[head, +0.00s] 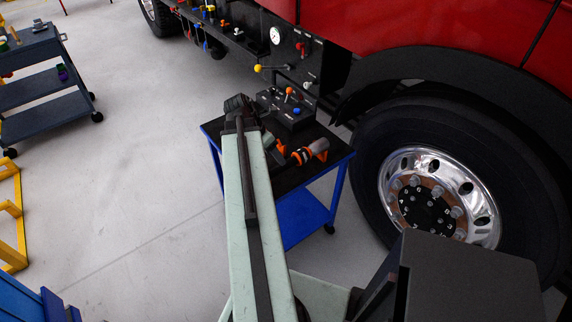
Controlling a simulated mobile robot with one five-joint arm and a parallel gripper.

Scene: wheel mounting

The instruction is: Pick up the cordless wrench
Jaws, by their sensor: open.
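What looks like the cordless wrench (312,150) lies on the black top of the blue cart (345,153). It is an orange, black and grey tool near the right side of the cart top. My arm reaches up from the bottom of the head view. My gripper (238,104) is at its far end, over the cart's left part, to the left of the tool and apart from it. It is open and seems empty, though its fingers are small and dark here. My arm hides part of the cart top.
A black control box (285,108) with coloured knobs is at the back of the cart. A red truck (420,30) with a large chrome-rimmed wheel (440,195) stands close on the right. A dark trolley (45,95) is at left. The grey floor between is clear.

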